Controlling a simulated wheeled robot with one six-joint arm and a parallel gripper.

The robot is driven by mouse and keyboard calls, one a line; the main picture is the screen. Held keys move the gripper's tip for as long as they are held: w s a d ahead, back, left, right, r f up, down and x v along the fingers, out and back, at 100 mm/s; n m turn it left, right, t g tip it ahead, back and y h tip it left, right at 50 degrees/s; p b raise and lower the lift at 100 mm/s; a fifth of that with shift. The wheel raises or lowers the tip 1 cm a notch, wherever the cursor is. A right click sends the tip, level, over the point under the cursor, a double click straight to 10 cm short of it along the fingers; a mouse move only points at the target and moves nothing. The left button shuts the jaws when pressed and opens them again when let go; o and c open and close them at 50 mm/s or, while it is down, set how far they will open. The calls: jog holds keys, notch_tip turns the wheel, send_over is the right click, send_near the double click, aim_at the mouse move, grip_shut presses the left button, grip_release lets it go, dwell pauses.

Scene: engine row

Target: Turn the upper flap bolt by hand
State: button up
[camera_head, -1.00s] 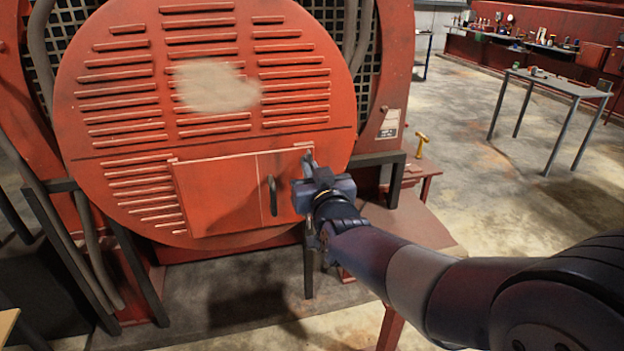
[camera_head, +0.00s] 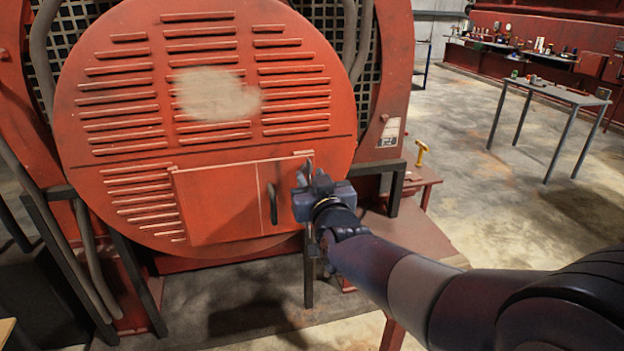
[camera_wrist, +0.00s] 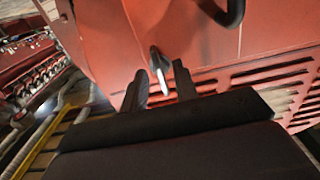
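The red flap (camera_head: 222,200) sits low on the big round red engine cover and looks closed. The upper flap bolt (camera_head: 309,166) is a small dark lever at the flap's upper right corner. In the wrist view the bolt (camera_wrist: 158,62) has a pale, shiny end. My gripper (camera_head: 310,177) is at the bolt, with its fingers spread. In the wrist view the gripper (camera_wrist: 160,86) is open, and the bolt shows in the gap between the two fingertips. I cannot tell whether either finger touches it.
A dark curved handle (camera_head: 273,203) stands out from the flap left of my gripper; it also shows in the wrist view (camera_wrist: 228,10). A red side stand (camera_head: 425,180) holds a yellow-handled tool (camera_head: 421,152). A grey table (camera_head: 556,92) stands farther right on open floor.

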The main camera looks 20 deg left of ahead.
jog(key=b+v, duration=0.2)
jog(key=v, duration=0.8)
jog(key=shift+s+d, duration=0.3)
jog(key=shift+w, duration=0.1)
jog(key=p+x, duration=0.2)
jog(key=x, duration=0.8)
jog(key=shift+w+a, duration=0.25)
jog(key=shift+a, duration=0.05)
jog(key=shift+s, duration=0.1)
